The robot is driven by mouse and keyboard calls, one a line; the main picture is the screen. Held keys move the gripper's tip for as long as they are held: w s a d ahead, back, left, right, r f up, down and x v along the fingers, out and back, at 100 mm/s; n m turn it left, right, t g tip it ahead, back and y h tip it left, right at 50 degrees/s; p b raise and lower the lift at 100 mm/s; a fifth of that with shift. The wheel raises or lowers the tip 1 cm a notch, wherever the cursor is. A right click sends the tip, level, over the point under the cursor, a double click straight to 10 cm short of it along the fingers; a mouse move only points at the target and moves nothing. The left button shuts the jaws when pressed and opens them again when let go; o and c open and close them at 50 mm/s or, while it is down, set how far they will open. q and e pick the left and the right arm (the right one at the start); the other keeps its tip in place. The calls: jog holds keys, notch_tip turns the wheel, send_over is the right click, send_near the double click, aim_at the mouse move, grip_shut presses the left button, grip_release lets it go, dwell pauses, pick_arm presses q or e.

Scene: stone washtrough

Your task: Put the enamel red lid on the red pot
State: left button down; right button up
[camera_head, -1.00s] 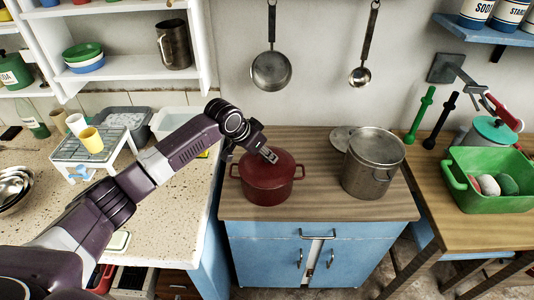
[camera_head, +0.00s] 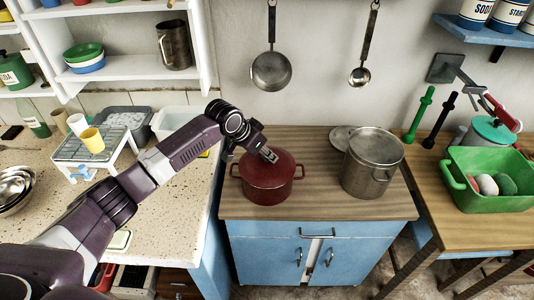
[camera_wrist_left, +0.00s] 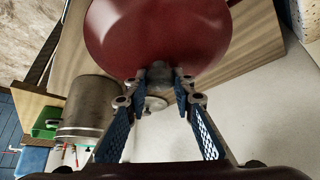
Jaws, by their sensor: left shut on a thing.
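The red pot (camera_head: 268,190) stands on the wooden top of the blue cabinet, with its two side handles showing. The enamel red lid (camera_head: 283,162) is on top of the pot or just over it; I cannot tell whether its rim is fully seated. My left gripper (camera_head: 268,155) comes in from the upper left and is shut on the lid's knob. In the left wrist view the lid (camera_wrist_left: 155,35) fills the top, and the fingers of my left gripper (camera_wrist_left: 160,85) close around the dark knob. My right gripper is not in view.
A grey metal pot (camera_head: 368,170) stands to the right of the red pot, with a grey round lid (camera_head: 342,137) behind it. A pan (camera_head: 271,70) and a ladle (camera_head: 360,75) hang on the wall above. The wooden top (camera_head: 320,207) is clear in front.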

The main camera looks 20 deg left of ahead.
pick_arm(q)
jog(key=shift+p, duration=0.3)
jog(key=shift+f, duration=0.1)
dwell(0.4)
jog(key=c, duration=1.6)
grip_release()
jog(key=shift+o, duration=0.7)
jog(key=o, duration=0.4)
notch_tip(320, 180, up, 7)
jog(key=p, duration=0.7)
